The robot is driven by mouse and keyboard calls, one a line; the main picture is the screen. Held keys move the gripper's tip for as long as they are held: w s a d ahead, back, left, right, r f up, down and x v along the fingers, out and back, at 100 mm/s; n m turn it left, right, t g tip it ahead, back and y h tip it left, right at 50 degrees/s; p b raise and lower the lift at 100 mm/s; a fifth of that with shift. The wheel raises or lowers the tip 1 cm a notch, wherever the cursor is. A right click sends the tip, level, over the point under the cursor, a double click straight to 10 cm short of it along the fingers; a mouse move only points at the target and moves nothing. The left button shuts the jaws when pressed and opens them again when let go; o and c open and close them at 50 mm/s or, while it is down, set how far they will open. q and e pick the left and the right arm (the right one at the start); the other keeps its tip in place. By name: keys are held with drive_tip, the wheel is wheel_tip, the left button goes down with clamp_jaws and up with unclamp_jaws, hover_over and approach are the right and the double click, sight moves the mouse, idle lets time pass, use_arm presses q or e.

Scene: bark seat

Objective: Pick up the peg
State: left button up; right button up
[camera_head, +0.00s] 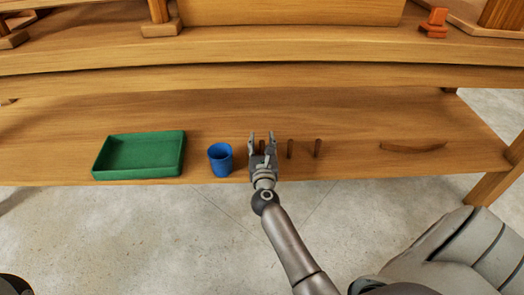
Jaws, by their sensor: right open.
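Several short brown pegs stand upright in a row on the wooden shelf. The middle peg (290,149) and the right peg (318,148) are in plain view, apart from my gripper. A third peg (262,147) shows between the fingers of my right gripper (262,142), its lower part hidden by the gripper. The right gripper is open, with its fingers pointing away from me at the front of the shelf. I cannot tell whether a finger touches this peg. My left gripper is not in view.
A blue cup (220,160) stands just left of my right gripper. A green tray (139,171) lies further left, and a curved brown piece (413,147) lies at the right. The shelf (350,115) is clear behind the pegs. An orange object (434,24) sits higher up.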

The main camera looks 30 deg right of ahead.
drive_tip(key=shift+w, duration=0.1)
drive_tip(key=c, duration=0.8)
drive_tip(key=shift+r, duration=0.15)
